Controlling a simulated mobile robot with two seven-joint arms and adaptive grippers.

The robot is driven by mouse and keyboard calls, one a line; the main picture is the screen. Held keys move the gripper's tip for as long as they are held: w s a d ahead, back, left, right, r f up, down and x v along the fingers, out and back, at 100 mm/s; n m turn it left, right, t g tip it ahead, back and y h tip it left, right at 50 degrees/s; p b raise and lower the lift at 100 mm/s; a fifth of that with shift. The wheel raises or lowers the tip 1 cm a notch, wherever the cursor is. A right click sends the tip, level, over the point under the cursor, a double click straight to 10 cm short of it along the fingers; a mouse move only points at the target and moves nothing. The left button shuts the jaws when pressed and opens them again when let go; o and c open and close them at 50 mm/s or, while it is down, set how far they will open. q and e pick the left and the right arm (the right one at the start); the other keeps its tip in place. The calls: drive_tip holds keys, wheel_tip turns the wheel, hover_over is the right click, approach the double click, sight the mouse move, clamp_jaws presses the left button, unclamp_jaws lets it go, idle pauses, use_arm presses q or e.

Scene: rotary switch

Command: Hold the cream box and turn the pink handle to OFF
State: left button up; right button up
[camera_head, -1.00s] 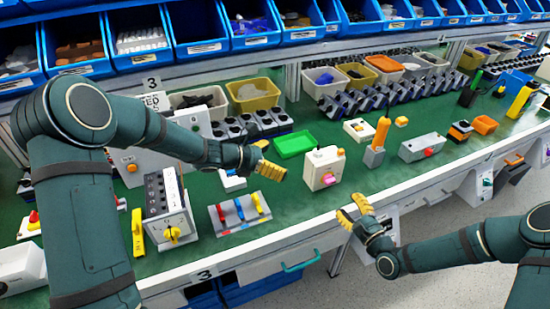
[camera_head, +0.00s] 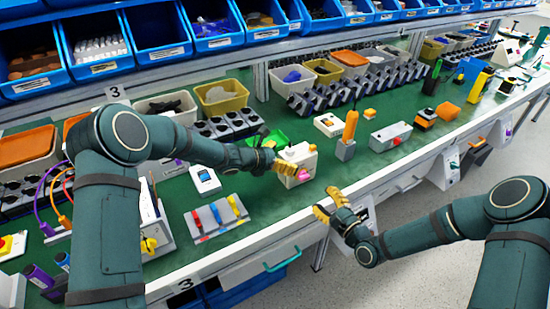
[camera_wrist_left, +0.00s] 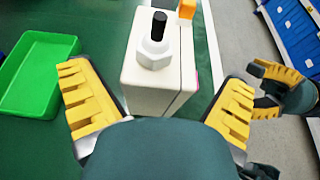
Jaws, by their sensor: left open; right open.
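The cream box (camera_head: 298,158) stands upright on the green bench top near its front edge. Its pink handle (camera_head: 303,174) is on the front face, low down. In the left wrist view the box (camera_wrist_left: 152,88) shows from above, with a white nut and black stem on top, between the yellow fingers of my left gripper (camera_wrist_left: 158,105). Those fingers are open, with a gap visible on the left side. In the head view my left gripper (camera_head: 282,162) is at the box's left side. My right gripper (camera_head: 328,205) is open and empty, in front of the bench edge, below and right of the box.
A green tray (camera_wrist_left: 38,75) lies left of the box. A board with coloured levers (camera_head: 217,216) lies further left.

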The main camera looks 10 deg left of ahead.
sight(305, 180)
use_arm(q)
drive_tip(key=shift+w+d+f, duration=0.1)
drive_tip(key=shift+w+d, duration=0.1)
drive_tip(key=shift+d, duration=0.05)
drive_tip(key=c, duration=1.3)
drive_tip(key=shift+o, duration=0.2)
use_arm(e)
drive_tip(key=shift+c, duration=0.3)
drive_tip(key=shift+w+a+n, duration=0.85)
drive_tip(key=shift+w+n, duration=0.2)
drive_tip(key=shift+n, duration=0.2)
drive_tip(key=shift+w+a+n, duration=0.8)
drive_tip(key=shift+w+n, duration=0.25)
drive_tip(key=shift+n, duration=0.25)
drive_tip(key=shift+w+a+n, duration=0.85)
drive_tip(key=shift+w+n, duration=0.2)
drive_tip(key=shift+n, duration=0.2)
